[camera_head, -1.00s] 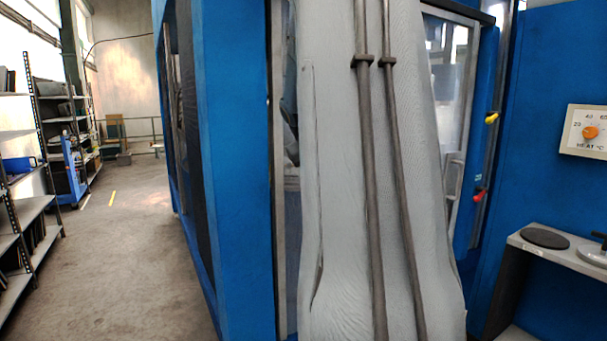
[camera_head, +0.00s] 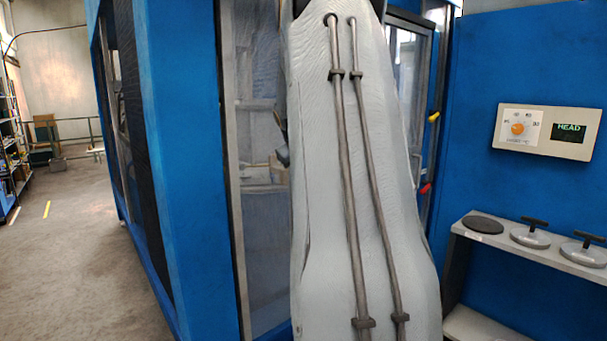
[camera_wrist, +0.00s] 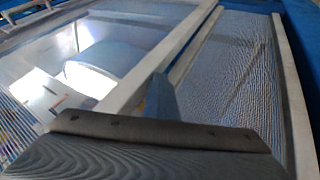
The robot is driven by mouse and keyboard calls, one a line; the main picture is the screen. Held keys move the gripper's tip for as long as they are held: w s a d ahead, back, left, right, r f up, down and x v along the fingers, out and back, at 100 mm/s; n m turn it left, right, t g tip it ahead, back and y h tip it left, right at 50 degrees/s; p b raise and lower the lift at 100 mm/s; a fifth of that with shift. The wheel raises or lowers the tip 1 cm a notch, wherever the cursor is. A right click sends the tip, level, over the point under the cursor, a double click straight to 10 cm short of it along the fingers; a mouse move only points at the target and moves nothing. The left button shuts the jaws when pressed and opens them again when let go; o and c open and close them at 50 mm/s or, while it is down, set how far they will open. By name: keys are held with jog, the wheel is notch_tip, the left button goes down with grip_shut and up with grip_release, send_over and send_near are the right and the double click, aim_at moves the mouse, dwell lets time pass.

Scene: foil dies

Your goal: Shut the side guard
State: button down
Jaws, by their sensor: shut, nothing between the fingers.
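The blue machine has clear panels in pale metal frames. One panel (camera_head: 258,120) shows left of my arm, and a framed window (camera_head: 405,60) shows at its upper right. My arm covers the middle, so I cannot tell which is the side guard or how far it stands open. In the wrist view a glazed panel (camera_wrist: 110,60) lies at left and a ribbed, see-through panel (camera_wrist: 230,70) at right, with a pale frame bar between them. My gripper (camera_wrist: 162,98) is shut and empty, its tip in front of that bar; contact is unclear. It is hidden in the head view.
A yellow knob (camera_head: 434,117) and a red knob (camera_head: 425,188) sit on the right edge. A control box (camera_head: 546,131) hangs on the blue wall at right, above a shelf (camera_head: 530,250) with round discs. Open floor (camera_head: 80,270) and racks lie at left.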

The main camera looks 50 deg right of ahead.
jog(key=shift+d, duration=0.15)
jog(key=s+a+r+b, duration=0.2)
jog(key=a+r+b, duration=0.2)
jog(key=a+r, duration=0.4)
jog(key=shift+s+a+b, duration=0.35)
jog(key=shift+a+b, duration=0.05)
jog(key=shift+a, duration=0.3)
